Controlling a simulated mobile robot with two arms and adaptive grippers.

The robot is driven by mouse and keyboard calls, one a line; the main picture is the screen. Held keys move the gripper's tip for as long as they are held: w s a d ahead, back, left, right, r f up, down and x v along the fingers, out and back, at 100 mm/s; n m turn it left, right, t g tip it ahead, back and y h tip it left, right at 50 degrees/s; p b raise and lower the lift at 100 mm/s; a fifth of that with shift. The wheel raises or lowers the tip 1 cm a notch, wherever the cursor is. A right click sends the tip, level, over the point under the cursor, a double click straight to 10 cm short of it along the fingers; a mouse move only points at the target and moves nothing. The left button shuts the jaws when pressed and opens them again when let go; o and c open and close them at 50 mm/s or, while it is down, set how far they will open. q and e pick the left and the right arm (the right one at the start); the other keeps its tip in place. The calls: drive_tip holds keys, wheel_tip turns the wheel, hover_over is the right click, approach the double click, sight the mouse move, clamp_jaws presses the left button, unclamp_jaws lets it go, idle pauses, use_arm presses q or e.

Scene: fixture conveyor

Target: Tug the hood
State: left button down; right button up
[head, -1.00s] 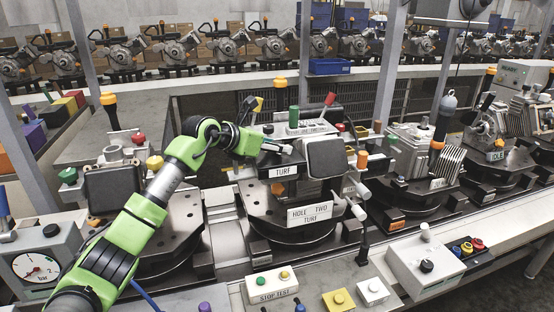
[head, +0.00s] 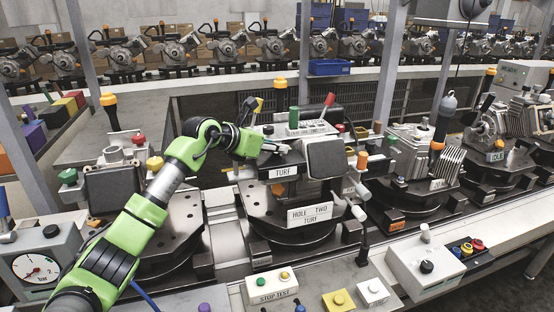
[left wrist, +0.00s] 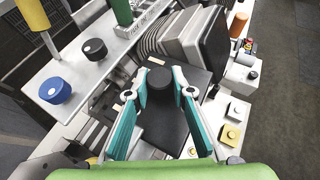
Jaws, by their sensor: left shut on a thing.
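The black hood (left wrist: 168,128), a dark plate-like cover with a round black knob (left wrist: 160,88) on top, shows in the left wrist view. In the head view it appears to be the dark cover (head: 270,160) above the "TURF" label on the middle fixture. My left gripper (left wrist: 160,82) reaches over it from the left, and its teal-padded fingers are shut on the knob. It also shows in the head view (head: 287,148). The fingers partly hide the knob in the head view. The hood looks flat on the fixture. My right gripper is in neither current view.
A grey square pad (head: 325,158) stands right beside the hood. A red-tipped lever (head: 329,100) and a green post (head: 294,116) stand behind. A button panel (head: 271,288) lies in front. A metal upright (head: 388,70) rises at the back right.

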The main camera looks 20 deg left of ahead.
use_arm(q)
drive_tip(key=shift+w+r, duration=0.15)
drive_tip(key=shift+r, duration=0.35)
idle(0.6)
idle(0.3)
drive_tip(key=c, duration=1.7)
unclamp_jaws()
drive_tip(key=shift+s, duration=0.2)
